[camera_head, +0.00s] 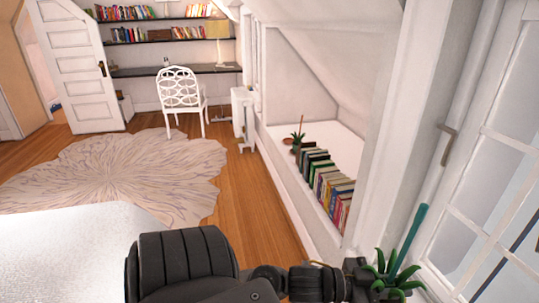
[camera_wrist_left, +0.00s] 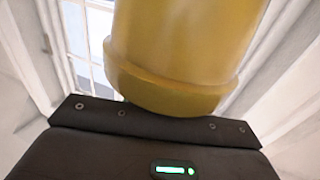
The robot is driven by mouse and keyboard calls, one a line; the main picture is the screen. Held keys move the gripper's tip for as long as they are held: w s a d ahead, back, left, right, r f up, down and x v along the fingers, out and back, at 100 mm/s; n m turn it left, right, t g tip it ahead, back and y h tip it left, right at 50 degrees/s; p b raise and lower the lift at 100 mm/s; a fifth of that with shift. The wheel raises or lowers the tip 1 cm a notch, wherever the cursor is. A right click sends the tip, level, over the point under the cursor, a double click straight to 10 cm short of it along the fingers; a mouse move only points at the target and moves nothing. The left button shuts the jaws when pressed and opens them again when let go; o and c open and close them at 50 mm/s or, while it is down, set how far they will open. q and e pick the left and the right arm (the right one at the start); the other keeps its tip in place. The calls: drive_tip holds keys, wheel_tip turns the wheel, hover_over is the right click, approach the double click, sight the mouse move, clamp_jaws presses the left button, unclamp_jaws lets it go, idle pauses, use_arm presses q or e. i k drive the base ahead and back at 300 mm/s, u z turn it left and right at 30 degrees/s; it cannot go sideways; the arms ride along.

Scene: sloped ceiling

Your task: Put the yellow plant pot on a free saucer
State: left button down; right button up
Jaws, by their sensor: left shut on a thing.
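The yellow plant pot (camera_wrist_left: 185,50) fills the upper middle of the left wrist view, close against the dark gripper body, its rim toward the camera. My left gripper (camera_head: 362,279) is at the bottom right of the head view, shut on the pot. Green spiky leaves (camera_head: 392,275) and a teal stick (camera_head: 409,240) show there beside the gripper; the pot itself is not clearly visible in that view. No saucer can be made out in either view. My right gripper is not in view.
A row of books (camera_head: 325,180) and a small potted plant (camera_head: 297,142) stand on the white ledge under the sloped ceiling. A window (camera_head: 495,190) is at the right. A white chair (camera_head: 180,92), a rug (camera_head: 110,170) and a white surface (camera_head: 75,250) lie left. Wood floor is clear between.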

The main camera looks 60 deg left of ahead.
sight(289, 142)
drive_tip(key=u, duration=2.4)
drive_tip(key=i, duration=3.8)
drive_tip(key=z, duration=1.3)
